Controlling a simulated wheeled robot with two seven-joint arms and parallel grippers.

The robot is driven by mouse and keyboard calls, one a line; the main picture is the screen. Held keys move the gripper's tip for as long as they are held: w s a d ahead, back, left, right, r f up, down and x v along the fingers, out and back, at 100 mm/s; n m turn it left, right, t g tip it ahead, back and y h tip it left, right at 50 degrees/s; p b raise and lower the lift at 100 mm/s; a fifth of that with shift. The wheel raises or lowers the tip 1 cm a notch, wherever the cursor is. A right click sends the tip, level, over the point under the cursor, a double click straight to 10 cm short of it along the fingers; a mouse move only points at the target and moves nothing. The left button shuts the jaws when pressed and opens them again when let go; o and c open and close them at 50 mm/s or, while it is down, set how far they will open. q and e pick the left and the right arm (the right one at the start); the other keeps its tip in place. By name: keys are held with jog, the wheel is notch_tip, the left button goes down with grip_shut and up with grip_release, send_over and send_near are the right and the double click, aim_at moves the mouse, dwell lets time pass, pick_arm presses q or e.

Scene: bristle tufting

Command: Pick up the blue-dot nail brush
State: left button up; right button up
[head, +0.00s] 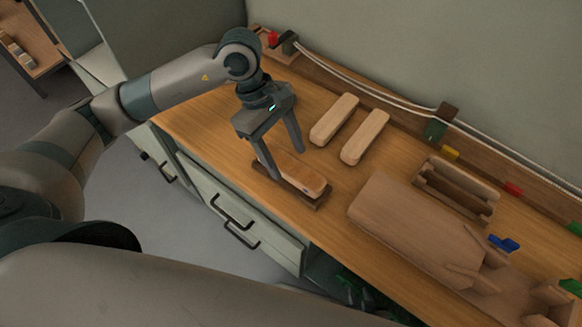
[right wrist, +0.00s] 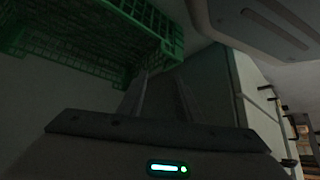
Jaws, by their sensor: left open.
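My left gripper (head: 287,165) is open and points down over a wooden brush block (head: 306,179) in a dark shallow holder (head: 317,205) near the table's front edge. Its fingers stand on either side of the block; I cannot tell whether they touch it. No blue dot is legible on this block. Two more pale wooden blocks (head: 334,119) (head: 365,137) lie side by side behind it, also without a visible blue dot.
A large wooden fixture (head: 395,216) and a slotted wooden box (head: 456,190) stand to the right, with a small blue piece (head: 503,243) beside them. A rail with cables runs along the wall. A green crate (right wrist: 105,35) shows in the right wrist view.

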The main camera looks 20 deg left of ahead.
aim_at(289, 165)
pick_arm(q)
jog(key=shift+d+f+p, duration=0.15)
jog(key=shift+f+p, duration=0.15)
jog(key=shift+f, duration=0.15)
jog(key=p+x, duration=0.1)
jog(key=x, duration=0.3)
jog(key=shift+f, duration=0.1)
jog(key=c, duration=1.3)
pick_arm(e)
jog(key=s+d+f+g, duration=0.2)
jog(key=s+f, duration=0.1)
jog(key=s, duration=0.3)
jog(key=shift+d, duration=0.35)
